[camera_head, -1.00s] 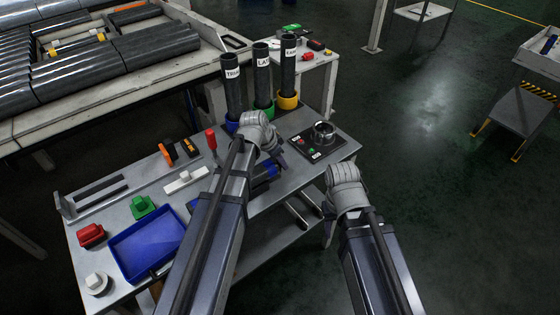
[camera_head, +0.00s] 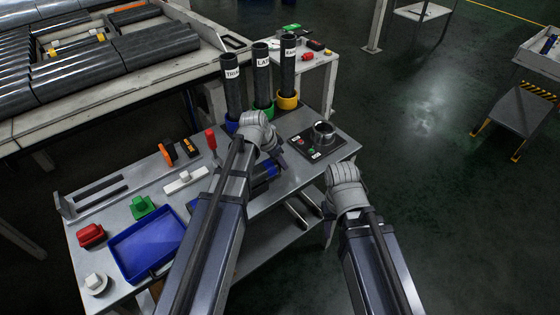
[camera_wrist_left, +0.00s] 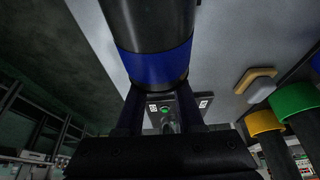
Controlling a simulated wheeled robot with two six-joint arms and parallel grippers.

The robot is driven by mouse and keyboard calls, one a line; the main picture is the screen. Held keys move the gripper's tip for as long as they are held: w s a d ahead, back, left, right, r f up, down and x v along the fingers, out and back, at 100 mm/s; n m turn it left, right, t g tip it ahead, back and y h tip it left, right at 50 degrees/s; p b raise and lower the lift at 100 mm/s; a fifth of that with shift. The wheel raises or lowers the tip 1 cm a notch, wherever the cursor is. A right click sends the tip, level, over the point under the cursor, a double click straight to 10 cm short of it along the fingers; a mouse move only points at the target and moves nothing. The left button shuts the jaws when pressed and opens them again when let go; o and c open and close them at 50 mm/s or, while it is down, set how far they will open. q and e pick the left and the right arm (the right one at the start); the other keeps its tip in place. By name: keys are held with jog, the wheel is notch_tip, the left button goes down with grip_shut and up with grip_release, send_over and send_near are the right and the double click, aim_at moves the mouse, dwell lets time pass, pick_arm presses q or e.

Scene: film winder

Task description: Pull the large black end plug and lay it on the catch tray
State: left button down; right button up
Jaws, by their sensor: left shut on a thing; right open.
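In the left wrist view a large black cylinder with a blue band (camera_wrist_left: 155,62) fills the top middle. Its dark near end (camera_wrist_left: 158,86) lies between the fingertips of my left gripper (camera_wrist_left: 160,97), which is shut on it; I take this end to be the black end plug, but its outline is unclear. A blue tray (camera_head: 146,244) lies empty at the bench's front left. My right gripper (camera_head: 328,232) is open and empty, off the bench's right edge.
Three upright labelled black tubes (camera_head: 262,78) stand at the back in coloured rings. A control panel (camera_head: 316,140) sits at the bench's right. Red (camera_head: 91,235), green (camera_head: 143,206) and white (camera_head: 97,282) pieces surround the tray. A red-handled tool (camera_head: 211,141) stands mid-bench.

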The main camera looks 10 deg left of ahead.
pick_arm(q)
jog(key=shift+w+d, duration=0.85)
jog(key=shift+w, duration=0.2)
jog(key=shift+d, duration=0.1)
jog(key=shift+w+d, duration=0.7)
jog(key=shift+w, duration=0.15)
jog(key=shift+r, duration=0.1)
